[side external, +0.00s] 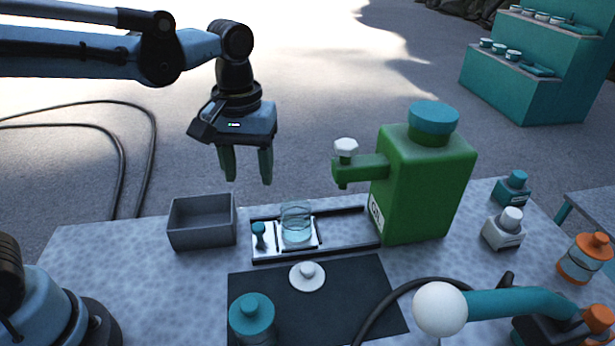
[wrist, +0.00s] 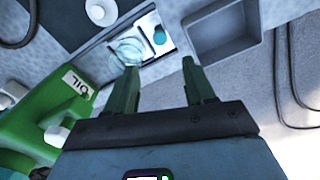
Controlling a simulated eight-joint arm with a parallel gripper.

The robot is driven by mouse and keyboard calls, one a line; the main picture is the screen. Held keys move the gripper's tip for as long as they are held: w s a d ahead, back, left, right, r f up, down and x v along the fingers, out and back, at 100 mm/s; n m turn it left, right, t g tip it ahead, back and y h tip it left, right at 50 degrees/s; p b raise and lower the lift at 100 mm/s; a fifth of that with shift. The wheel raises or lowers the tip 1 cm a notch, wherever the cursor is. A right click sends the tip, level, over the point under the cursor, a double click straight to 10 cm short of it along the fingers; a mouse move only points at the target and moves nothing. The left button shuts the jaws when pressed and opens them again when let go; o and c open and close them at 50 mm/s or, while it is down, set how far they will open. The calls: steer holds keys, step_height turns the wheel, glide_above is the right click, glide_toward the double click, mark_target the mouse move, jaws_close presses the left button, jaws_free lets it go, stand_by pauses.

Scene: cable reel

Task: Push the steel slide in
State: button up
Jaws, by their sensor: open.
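The steel slide (side external: 265,244) is a bright flat plate lying in a dark rail frame (side external: 345,241) on the table. A small teal knob (side external: 259,231) stands at its left end, and a clear glass jar (side external: 297,225) stands on it, right of the knob. The rails run right toward a green oil dispenser (side external: 425,185) with a side spout. In the wrist view the slide (wrist: 149,22), its teal knob (wrist: 159,36) and the jar (wrist: 127,49) show beyond the fingers. My gripper (side external: 247,180) is open and empty, above and slightly left of the slide, apart from everything.
A grey open bin (side external: 202,223) stands just left of the rails. A dark mat (side external: 335,315) in front holds a white lid (side external: 307,276) and a teal-capped container (side external: 252,320). A lamp with a white bulb (side external: 440,308) is at front right. Small bottles (side external: 503,229) stand at right.

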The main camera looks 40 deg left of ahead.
mark_target(258, 228)
step_height(258, 228, down, 12)
steer(key=shift+d+f, duration=0.1)
stand_by(0.6)
jaws_close()
stand_by(0.4)
